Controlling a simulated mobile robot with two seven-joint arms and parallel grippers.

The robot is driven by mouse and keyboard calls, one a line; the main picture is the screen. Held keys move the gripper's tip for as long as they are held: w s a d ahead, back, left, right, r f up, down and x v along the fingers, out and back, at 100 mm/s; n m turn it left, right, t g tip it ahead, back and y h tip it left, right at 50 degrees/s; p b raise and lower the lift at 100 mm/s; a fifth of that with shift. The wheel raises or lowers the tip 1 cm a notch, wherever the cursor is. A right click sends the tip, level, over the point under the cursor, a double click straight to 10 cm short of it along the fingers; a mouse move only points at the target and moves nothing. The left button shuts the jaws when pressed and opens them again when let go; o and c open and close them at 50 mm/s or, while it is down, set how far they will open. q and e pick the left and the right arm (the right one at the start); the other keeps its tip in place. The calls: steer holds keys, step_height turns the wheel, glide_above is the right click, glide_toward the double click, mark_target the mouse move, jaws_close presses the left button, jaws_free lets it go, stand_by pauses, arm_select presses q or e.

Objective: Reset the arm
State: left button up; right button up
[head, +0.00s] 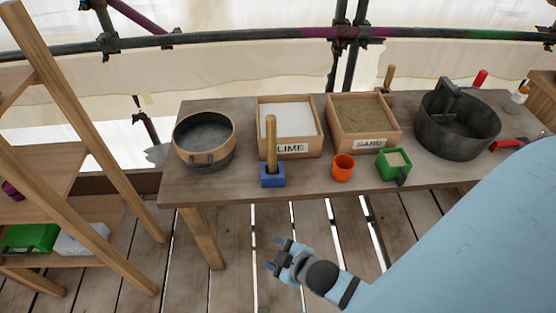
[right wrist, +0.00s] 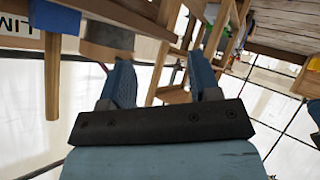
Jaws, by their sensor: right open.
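My right gripper (head: 277,255) is in the head view, in front of the wooden table (head: 225,184) and over the plank floor. It is open, and I see nothing between its fingers. In the right wrist view its two blue fingers (right wrist: 162,88) stand apart, with part of the table and shelf behind them. My right arm comes in from the right and covers the lower right of the head view. My left gripper is not in the head view.
On the table stand a round pot (head: 205,160), a lime box (head: 288,146), a sand box (head: 362,139), a blue block with a wooden handle (head: 272,178), an orange cup (head: 343,168), a green scoop (head: 393,165) and a dark bucket (head: 457,136). A wooden shelf (head: 70,150) stands left.

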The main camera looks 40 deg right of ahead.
steer(key=s+m, duration=0.1)
steer(key=a+m, duration=0.1)
steer(key=m, duration=0.1)
steer(key=s+a+m+y, duration=0.1)
steer(key=m, duration=0.1)
steer(key=shift+s+f, duration=0.3)
steer(key=shift+s, duration=0.05)
